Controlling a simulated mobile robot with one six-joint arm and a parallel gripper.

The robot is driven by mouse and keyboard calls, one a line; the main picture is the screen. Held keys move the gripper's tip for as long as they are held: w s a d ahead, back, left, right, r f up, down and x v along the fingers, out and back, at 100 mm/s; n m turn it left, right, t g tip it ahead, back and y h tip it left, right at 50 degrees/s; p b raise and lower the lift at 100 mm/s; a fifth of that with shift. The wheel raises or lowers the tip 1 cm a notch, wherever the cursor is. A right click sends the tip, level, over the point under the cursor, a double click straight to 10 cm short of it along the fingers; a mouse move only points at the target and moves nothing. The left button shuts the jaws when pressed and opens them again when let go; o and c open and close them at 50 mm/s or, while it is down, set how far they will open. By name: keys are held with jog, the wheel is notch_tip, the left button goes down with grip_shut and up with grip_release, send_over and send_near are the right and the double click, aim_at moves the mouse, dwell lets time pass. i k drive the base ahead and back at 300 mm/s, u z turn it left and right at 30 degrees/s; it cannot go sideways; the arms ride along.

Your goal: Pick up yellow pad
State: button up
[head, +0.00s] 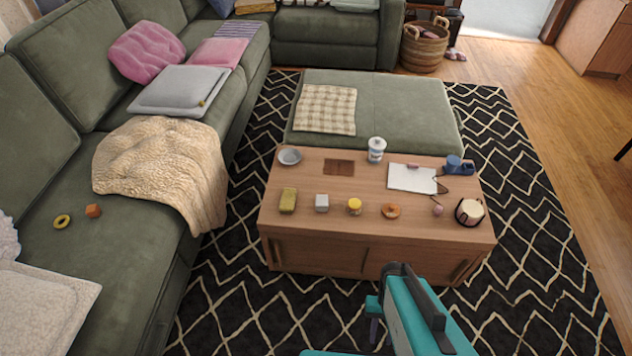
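A small yellow-olive block (288,199), the thing that looks most like a yellow pad, lies on the left part of the wooden coffee table (300,233), near its front edge. It stands apart from the other items. My teal and dark arm reaches in from the bottom of the head view, in front of the table and to the right of the block. My gripper (374,322) seems to be at the arm's lower left side, below the table's front. Its fingers are partly hidden, so I cannot tell whether it is open. I see nothing held in it.
A grey cube (322,203), a yellow-lidded jar (354,206) and a donut (390,211) stand in a row right of the block. A bowl (289,156) and a brown slab (339,168) are behind. A green sofa (125,258) runs along the left.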

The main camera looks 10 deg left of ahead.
aim_at(287, 200)
jog(key=u, duration=4.4)
jog(key=i, duration=0.1)
jog(key=z, duration=3)
jog(key=i, duration=0.85)
jog(key=z, duration=1.25)
jog(key=k, duration=0.1)
jog(key=u, duration=2.25)
